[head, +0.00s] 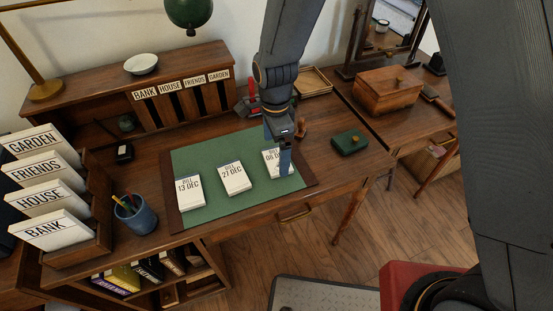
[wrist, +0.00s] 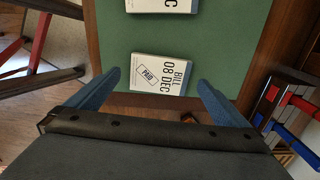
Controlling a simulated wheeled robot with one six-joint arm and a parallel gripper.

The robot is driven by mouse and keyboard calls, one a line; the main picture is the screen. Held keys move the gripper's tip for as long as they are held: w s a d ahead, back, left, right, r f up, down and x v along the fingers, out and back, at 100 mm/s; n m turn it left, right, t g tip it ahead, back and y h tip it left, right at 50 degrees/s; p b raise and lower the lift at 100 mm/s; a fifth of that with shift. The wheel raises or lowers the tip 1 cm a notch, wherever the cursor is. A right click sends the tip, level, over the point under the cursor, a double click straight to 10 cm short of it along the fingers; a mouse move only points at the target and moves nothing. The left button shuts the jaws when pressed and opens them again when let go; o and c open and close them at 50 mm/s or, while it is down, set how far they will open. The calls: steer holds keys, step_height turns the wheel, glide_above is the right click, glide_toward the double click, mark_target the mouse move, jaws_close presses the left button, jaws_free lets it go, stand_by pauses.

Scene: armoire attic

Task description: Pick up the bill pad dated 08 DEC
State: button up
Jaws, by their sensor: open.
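The bill pad dated 08 DEC (head: 271,158) lies on the right part of the green desk mat (head: 205,160), partly hidden by my gripper in the head view. The wrist view shows this pad (wrist: 160,74) flat, with a PAID stamp, ahead of and between my fingertips. My gripper (head: 284,168) is open and points down at the pad, with blue fingers spread on either side in the wrist view (wrist: 158,80). I cannot tell its exact height above the pad. The 27 DEC pad (head: 235,178) and 13 DEC pad (head: 189,193) lie in a row to the left.
A blue pencil cup (head: 137,215) and a rack of labelled envelopes (head: 50,195) stand at the left. A green box (head: 349,142) lies right of the mat. A slotted organizer (head: 185,97) stands behind. The mat's front is clear.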

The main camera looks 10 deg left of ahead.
mark_target(277, 161)
steer(key=shift+f, duration=1.35)
steer(key=c, duration=1)
steer(key=shift+r, duration=0.1)
steer(key=shift+c, duration=0.4)
